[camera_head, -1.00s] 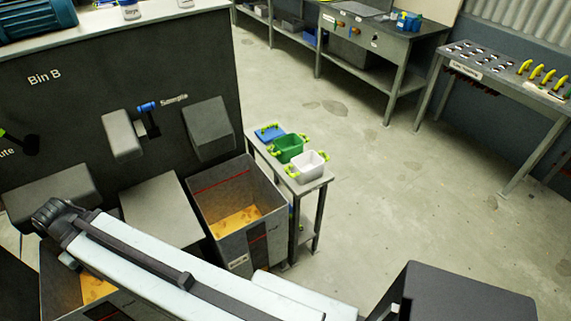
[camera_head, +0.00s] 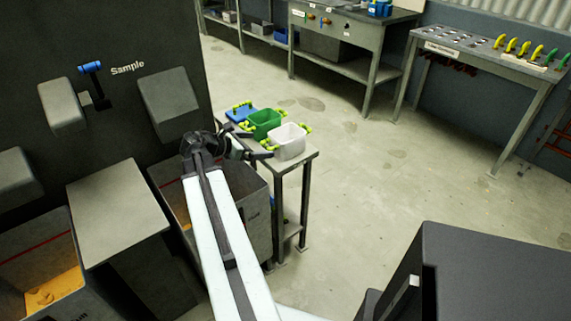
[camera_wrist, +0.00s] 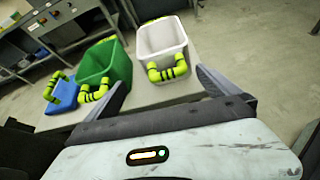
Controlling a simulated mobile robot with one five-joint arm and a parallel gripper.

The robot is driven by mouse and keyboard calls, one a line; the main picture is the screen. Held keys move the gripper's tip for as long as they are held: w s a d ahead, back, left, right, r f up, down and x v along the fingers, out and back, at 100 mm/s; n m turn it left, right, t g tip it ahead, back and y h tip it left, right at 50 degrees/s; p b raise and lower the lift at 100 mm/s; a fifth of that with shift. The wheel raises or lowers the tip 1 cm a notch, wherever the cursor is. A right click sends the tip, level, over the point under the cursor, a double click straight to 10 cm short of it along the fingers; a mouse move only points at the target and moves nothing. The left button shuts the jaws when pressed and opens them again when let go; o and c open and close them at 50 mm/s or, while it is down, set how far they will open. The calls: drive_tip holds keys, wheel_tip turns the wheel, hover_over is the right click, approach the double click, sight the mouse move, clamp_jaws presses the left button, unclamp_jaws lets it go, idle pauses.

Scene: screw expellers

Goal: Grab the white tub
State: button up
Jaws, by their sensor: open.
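The white tub (camera_head: 289,143) stands upright on a small side table, with yellow-green handles banded in black. It also shows in the wrist view (camera_wrist: 160,40), with its near handle toward me. My gripper (camera_head: 262,150) is at the table's left edge, just left of the white tub. In the wrist view my gripper (camera_wrist: 165,90) is open and empty. Its right finger lies below and right of the tub's near handle, its left finger by the green tub (camera_wrist: 104,62). Whether a finger touches either tub I cannot tell.
The green tub also shows in the head view (camera_head: 263,122), close beside the white one. A blue lid-like piece (camera_head: 241,112) lies beyond it. The narrow table (camera_head: 303,158) stands beside a grey bin (camera_head: 256,215). Open floor lies to the right.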

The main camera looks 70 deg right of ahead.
sight(274, 142)
drive_tip(key=s+d, duration=0.2)
drive_tip(key=s, duration=0.1)
drive_tip(key=shift+r+n+g, duration=0.2)
drive_tip(key=shift+n+g, duration=0.2)
drive_tip(key=shift+b+x, duration=0.45)
drive_tip(key=shift+x, duration=0.55)
drive_tip(key=b+x, duration=0.2)
drive_tip(key=x, duration=0.3)
drive_tip(key=shift+d, duration=0.4)
drive_tip(key=c, duration=1.3)
drive_tip(key=shift+r, duration=0.1)
wheel_tip(274, 142, up, 10)
drive_tip(key=p, duration=1)
